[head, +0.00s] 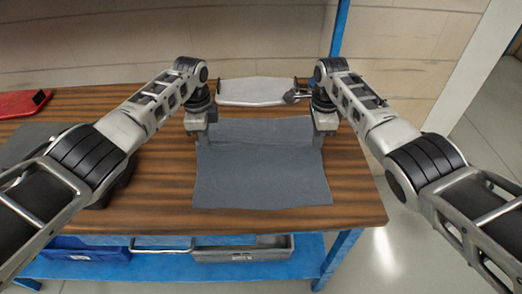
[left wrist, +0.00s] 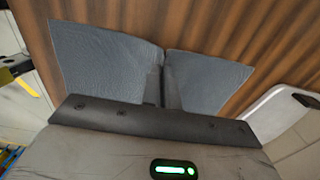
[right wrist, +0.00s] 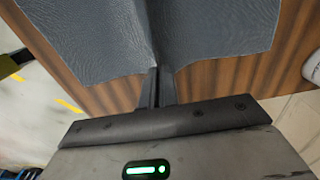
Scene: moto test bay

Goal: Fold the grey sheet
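The grey sheet (head: 262,178) lies on the wooden table in the head view, its near part flat. A raised crease runs across it between my grippers, with a shorter part beyond. My left gripper (head: 203,140) is at its left edge and my right gripper (head: 319,140) at its right edge. In the left wrist view the fingers are close together on a pinched ridge of the sheet (left wrist: 100,65). In the right wrist view the fingers are likewise close together at the ridge in the sheet (right wrist: 90,35). The fingers hide the pinched cloth itself.
A white tray-like object (head: 255,92) stands just behind the sheet. A red object (head: 20,104) and a dark grey mat (head: 24,143) lie at the left of the table (head: 165,205). Blue and grey bins (head: 240,254) sit on the shelf below. The table front is clear.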

